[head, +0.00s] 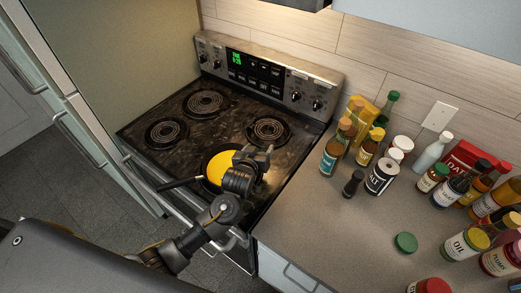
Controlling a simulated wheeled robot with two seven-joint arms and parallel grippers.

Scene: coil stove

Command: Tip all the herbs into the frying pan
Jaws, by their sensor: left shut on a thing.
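The frying pan (201,174) sits on the front coil area of the stove, its dark handle pointing left. A yellow layer of food (217,167) shows in it. My left gripper (257,156) is over the right side of the pan, covering part of it. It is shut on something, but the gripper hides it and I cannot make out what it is. I cannot make out any herbs in the pan. A loose green lid (405,242) lies on the counter. My right gripper is not in view.
The stove (170,107) has bare coils at the back left (205,103), front left (166,133) and back right (269,130). Several bottles and jars, including a salt jar (381,178) and an oil bottle (463,244), crowd the right counter (330,232). The counter's near left part is clear.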

